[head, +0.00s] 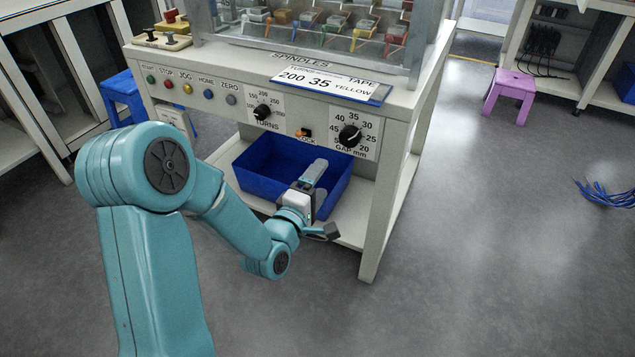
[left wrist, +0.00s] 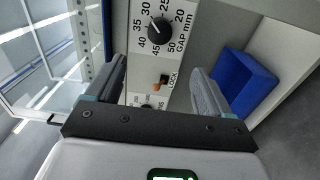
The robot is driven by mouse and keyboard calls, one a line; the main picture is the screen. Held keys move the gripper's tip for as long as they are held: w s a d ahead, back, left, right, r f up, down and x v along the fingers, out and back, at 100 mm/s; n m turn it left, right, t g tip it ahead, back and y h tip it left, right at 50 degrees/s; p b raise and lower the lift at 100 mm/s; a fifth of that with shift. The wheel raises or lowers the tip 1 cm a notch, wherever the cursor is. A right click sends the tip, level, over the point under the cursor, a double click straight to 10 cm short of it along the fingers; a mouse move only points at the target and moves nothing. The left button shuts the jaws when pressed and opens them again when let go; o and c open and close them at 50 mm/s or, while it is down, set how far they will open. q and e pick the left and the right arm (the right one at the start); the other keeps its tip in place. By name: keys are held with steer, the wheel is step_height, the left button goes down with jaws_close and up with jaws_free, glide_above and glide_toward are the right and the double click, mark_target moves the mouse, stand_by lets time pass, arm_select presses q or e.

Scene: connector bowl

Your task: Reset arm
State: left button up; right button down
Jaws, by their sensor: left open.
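My left arm is teal and comes in from the left of the head view, bent down at the front of the machine. My left gripper (head: 322,203) is open, its two fingers spread wide, in front of the blue bin (head: 243,183) on the machine's lower shelf. In the left wrist view the open fingers (left wrist: 160,88) have nothing between them. The orange lock switch (left wrist: 163,80) and gap knob (left wrist: 159,30) show beyond them, on the panel. My right gripper is not in view.
The machine's front panel (head: 214,97) has buttons, a turns knob (head: 262,112) and a gap knob (head: 350,136). A card (head: 330,82) lies above it. A purple stool (head: 511,92) and blue cables (head: 606,194) are at right. The floor (head: 480,250) at front right is clear.

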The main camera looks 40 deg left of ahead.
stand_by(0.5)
arm_select(q)
steer(key=s+d+f+m+g+h, duration=0.2)
steer(key=d+f+m+g+h, duration=0.35)
steer(key=d+f, duration=1.2)
steer(key=s+d+f+m+g+h, duration=0.1)
steer(key=s+d+f+m+g, duration=0.2)
steer(key=s+f+m+g, duration=0.5)
steer(key=s+d+f+m+g+h, duration=0.2)
steer(key=s+d+f+m+g, duration=0.3)
steer(key=s, duration=0.5)
step_height(320, 180, up, 27)
steer(key=a+t+p, duration=0.1)
steer(key=p, duration=2.7)
steer(key=shift+s+a, duration=0.15)
steer(key=shift+s, duration=0.15)
steer(key=shift+t+y, duration=0.25)
